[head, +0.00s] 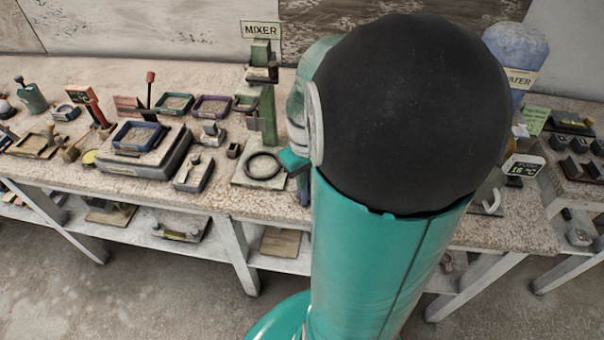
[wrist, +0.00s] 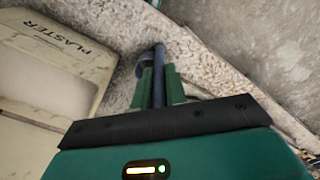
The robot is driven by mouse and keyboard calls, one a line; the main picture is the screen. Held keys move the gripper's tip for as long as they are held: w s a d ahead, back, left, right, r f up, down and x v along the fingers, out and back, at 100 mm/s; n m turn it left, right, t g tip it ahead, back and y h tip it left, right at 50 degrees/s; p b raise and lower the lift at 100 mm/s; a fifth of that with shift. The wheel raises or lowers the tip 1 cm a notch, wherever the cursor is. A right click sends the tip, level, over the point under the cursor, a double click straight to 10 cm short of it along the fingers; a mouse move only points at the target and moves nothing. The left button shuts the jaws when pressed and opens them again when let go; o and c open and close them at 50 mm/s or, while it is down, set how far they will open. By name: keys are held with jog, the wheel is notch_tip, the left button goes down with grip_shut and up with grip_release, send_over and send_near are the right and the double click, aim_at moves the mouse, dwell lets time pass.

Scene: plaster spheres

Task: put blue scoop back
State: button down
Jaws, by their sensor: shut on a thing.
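In the wrist view my gripper (wrist: 159,76) has its two green fingers shut on the dark blue handle of the blue scoop (wrist: 160,55). The handle runs lengthwise between the fingers and sticks out past their tips. A rounded part, which looks like the scoop's bowl, shows just left of the handle's far end. A cream box marked PLASTER (wrist: 50,65) is left of the gripper, apart from the scoop.
In the head view a long speckled bench (head: 225,200) holds several trays and tools. The mixer sign (head: 261,30) stands at the back, with a black ring (head: 263,165) in front. A blue water container (head: 515,55) is right of my arm. The wrist view shows bare speckled surface around the scoop.

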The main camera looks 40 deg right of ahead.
jog(key=shift+s, duration=0.1)
jog(key=c, duration=1.8)
grip_release()
jog(key=shift+f, duration=0.2)
jog(key=shift+c, duration=0.2)
jog(key=o, duration=0.4)
jog(key=shift+o, duration=0.2)
jog(key=shift+r, duration=0.15)
notch_tip(320, 180, up, 12)
jog(key=shift+a+r, duration=0.1)
jog(key=s+a+r+t, duration=0.1)
jog(key=a+t, duration=0.1)
jog(key=a, duration=0.8)
jog(key=s+a+r+n+t, duration=0.1)
jog(key=s+a+r+t, duration=0.1)
jog(key=a, duration=0.8)
jog(key=shift+s+a+t, duration=0.15)
jog(key=shift+a+t, duration=0.25)
jog(key=shift+t, duration=0.3)
